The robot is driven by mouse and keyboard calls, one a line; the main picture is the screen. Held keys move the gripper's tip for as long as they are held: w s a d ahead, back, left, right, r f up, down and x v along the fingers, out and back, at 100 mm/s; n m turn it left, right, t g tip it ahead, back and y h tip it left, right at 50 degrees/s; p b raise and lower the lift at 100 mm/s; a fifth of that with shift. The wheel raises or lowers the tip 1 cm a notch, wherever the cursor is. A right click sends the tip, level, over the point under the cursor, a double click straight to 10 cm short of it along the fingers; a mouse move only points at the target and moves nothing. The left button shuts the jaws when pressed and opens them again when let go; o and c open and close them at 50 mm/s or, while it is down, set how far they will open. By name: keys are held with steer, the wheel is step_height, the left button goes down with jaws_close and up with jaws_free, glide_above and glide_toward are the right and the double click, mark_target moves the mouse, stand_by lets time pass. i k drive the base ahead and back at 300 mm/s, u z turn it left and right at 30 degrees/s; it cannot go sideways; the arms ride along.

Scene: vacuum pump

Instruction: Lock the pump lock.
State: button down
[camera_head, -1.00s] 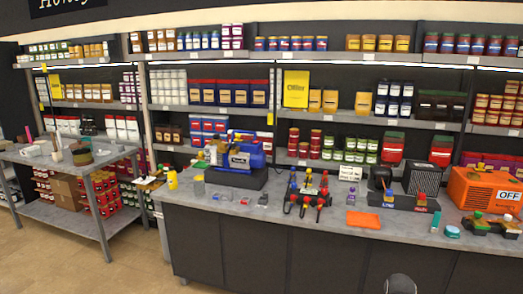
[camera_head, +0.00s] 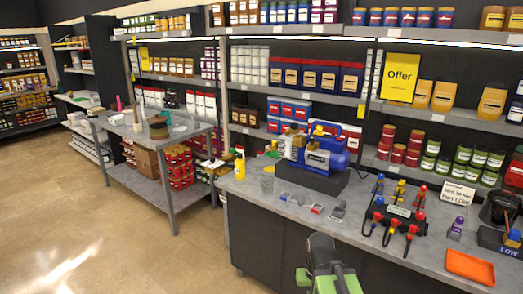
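The blue vacuum pump (camera_head: 318,152) stands on a dark base on the grey counter (camera_head: 262,207), right of the picture's middle. I cannot make out which part is the pump lock. My gripper (camera_head: 326,278) shows at the bottom edge, a grey body with green parts, low in front of the counter and well apart from the pump. Its fingertips are not clear, so its opening cannot be told.
A manifold (camera_head: 396,214) with red, blue and yellow parts lies right of the pump. Several small pieces (camera_head: 317,208) lie before the pump. An orange tray (camera_head: 469,266) is at right. A side table (camera_head: 163,188) stands left; the floor (camera_head: 90,220) there is open.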

mark_target(319, 129)
steer(key=u, duration=0.95)
steer(key=i, duration=2.05)
steer(key=u, duration=0.45)
steer(key=i, duration=1.4)
steer(key=u, duration=0.1)
